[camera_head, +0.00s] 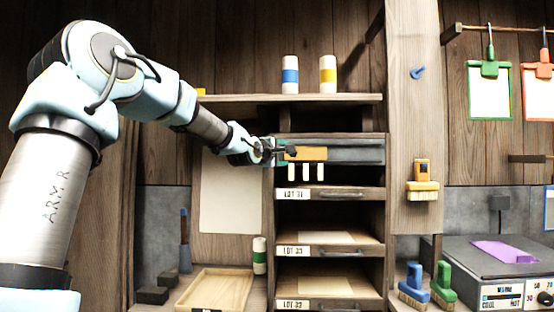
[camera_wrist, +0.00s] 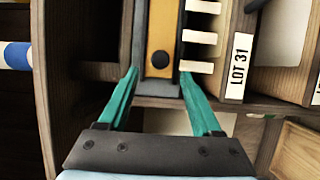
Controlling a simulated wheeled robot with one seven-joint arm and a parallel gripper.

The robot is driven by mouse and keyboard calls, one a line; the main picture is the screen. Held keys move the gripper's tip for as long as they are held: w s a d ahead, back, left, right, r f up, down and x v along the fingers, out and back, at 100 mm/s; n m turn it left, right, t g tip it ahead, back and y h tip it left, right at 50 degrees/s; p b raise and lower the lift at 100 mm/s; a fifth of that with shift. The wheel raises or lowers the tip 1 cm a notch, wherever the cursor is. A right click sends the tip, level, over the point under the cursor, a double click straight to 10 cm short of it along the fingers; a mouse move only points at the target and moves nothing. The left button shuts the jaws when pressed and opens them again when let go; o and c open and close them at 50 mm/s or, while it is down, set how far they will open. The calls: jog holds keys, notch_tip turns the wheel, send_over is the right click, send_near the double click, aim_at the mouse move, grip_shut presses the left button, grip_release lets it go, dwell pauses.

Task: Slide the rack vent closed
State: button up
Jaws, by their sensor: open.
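The rack vent is a grey rail (camera_head: 355,152) across the top of the wooden rack, with an orange slide plate (camera_head: 310,153) in it. Several white bars (camera_head: 306,171) show just below the plate. A dark round knob (camera_wrist: 160,59) sits at the plate's near end in the wrist view. My gripper (camera_head: 276,151) is at the left end of the vent. In the wrist view its teal fingers (camera_wrist: 157,74) are spread, with the knob in line with the gap just past the tips. Nothing is between them. I cannot tell their depth relative to the knob.
Below the vent are shelves with LOT labels (camera_head: 292,194) and drawer handles. Blue-banded and yellow-banded cylinders (camera_head: 290,75) (camera_head: 328,75) stand on the shelf above. A wooden post (camera_head: 412,120) with a hanging brush (camera_head: 423,186) rises to the right. A tray (camera_head: 217,290) lies below.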

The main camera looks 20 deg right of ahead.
jog(key=shift+b+v, duration=0.4)
jog(key=shift+v, duration=2.55)
jog(key=s+a+f+m+g+y, duration=0.2)
jog(key=a+f+m+y, duration=0.15)
jog(key=a+f, duration=0.65)
jog(key=s+a+f+m+g+y, duration=0.15)
jog(key=a+f+y, duration=0.45)
jog(key=f, duration=0.8)
jog(key=s+a+f+m+g+y, duration=0.1)
jog(key=s+a+f+m+g, duration=0.1)
jog(key=s+a+f, duration=0.5)
jog(key=s+a+f+m+g+y, duration=0.2)
jog(key=s+a+f+g, duration=0.3)
jog(key=s+a, duration=0.9)
notch_tip(320, 180, down, 3)
jog(key=shift+a+r+m, duration=0.1)
jog(key=shift+a+m, duration=0.1)
jog(key=shift+m, duration=0.2)
jog(key=shift+w+y, duration=0.1)
jog(key=shift+y, duration=0.15)
